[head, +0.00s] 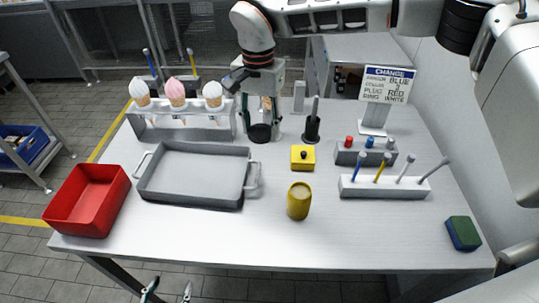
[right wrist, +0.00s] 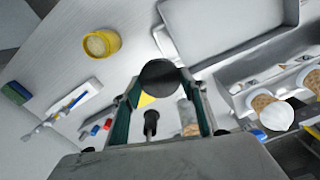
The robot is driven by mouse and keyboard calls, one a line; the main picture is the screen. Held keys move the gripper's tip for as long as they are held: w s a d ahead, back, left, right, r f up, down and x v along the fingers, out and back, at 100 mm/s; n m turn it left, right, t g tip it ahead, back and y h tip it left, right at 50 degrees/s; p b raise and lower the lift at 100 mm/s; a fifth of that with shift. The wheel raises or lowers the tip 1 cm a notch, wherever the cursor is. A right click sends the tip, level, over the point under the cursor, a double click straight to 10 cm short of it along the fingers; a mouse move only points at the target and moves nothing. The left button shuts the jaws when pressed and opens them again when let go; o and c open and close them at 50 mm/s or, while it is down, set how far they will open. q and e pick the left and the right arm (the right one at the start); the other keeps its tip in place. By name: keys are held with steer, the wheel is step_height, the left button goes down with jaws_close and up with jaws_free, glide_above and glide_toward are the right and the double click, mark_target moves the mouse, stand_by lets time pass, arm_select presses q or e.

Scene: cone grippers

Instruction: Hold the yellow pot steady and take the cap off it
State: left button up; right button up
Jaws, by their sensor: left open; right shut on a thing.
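The yellow pot (head: 298,201) stands upright near the front middle of the table. In the right wrist view the pot (right wrist: 101,43) shows a round, pale, open-looking top. My right gripper (head: 262,118) is at the back of the table, well behind the pot. It is shut on a dark round cap (head: 260,133), which also shows between its fingertips in the right wrist view (right wrist: 160,80). I cannot tell how far the cap is above the table. My left gripper (head: 167,289) is open and empty at the bottom edge of the head view, away from the pot.
A grey tray (head: 193,203) and a red bin (head: 70,222) are left of the pot. A yellow block with a black knob (head: 299,163) is behind it. A white pen rack (head: 384,193) and a blue-green sponge (head: 462,233) are right. The front table strip is clear.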

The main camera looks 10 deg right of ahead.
mark_target(291, 181)
steer(key=s+d+r+n, duration=0.2)
steer(key=s+d+n, duration=0.1)
steer(key=d, duration=0.5)
steer(key=f, duration=1.9)
steer(key=shift+w+d+f, duration=0.15)
steer(key=shift+w+f, duration=0.1)
steer(key=shift+f, duration=0.1)
steer(key=shift+f, duration=0.1)
steer(key=o, duration=1.2)
steer(key=shift+o, duration=0.2)
